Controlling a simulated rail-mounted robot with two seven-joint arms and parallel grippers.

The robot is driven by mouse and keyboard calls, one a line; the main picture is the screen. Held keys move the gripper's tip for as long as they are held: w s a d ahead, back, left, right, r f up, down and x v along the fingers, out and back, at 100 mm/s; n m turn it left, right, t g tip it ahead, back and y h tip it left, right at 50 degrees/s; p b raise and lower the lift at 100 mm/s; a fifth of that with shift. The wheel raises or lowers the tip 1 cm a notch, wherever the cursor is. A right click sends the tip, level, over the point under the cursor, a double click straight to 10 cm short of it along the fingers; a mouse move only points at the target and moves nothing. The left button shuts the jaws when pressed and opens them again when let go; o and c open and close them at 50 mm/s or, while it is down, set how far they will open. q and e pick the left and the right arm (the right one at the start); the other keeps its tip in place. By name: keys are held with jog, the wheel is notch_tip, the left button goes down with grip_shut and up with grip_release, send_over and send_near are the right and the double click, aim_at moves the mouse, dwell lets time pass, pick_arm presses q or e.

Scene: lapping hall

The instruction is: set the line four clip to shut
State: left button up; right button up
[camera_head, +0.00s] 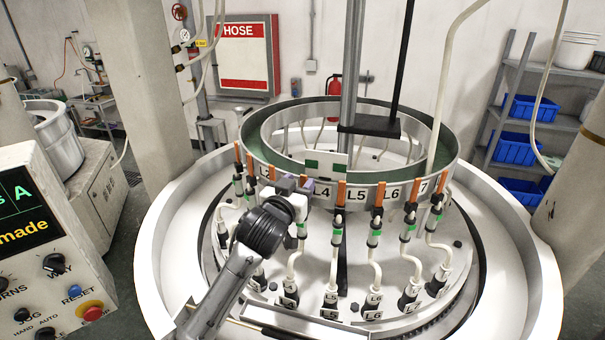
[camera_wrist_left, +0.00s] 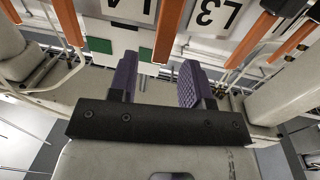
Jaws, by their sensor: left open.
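The line four clip appears to be the orange lever (camera_wrist_left: 169,28) between the L4 label (camera_wrist_left: 128,8) and the L3 label (camera_wrist_left: 215,14) in the left wrist view. In the head view the L4 label (camera_head: 322,190) shows on the ring's outer wall, but my gripper covers the clip beside it. My left gripper (camera_head: 306,186) is at the ring wall just left of that label. In the wrist view its purple-padded fingers (camera_wrist_left: 158,76) are open, with the lever's end showing between or just beyond the tips. I see no contact. My right gripper is in neither view.
Other orange clips, such as the one by L5 (camera_head: 340,193) and the one by L6 (camera_head: 380,194), stand close along the ring (camera_head: 458,150). White hoses (camera_head: 334,262) run below them. A control panel (camera_head: 45,250) stands at left. A dark post (camera_head: 400,60) rises behind.

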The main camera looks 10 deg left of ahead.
pick_arm(q)
jog(key=shift+p+x, duration=0.35)
jog(key=shift+x, duration=0.9)
grip_shut()
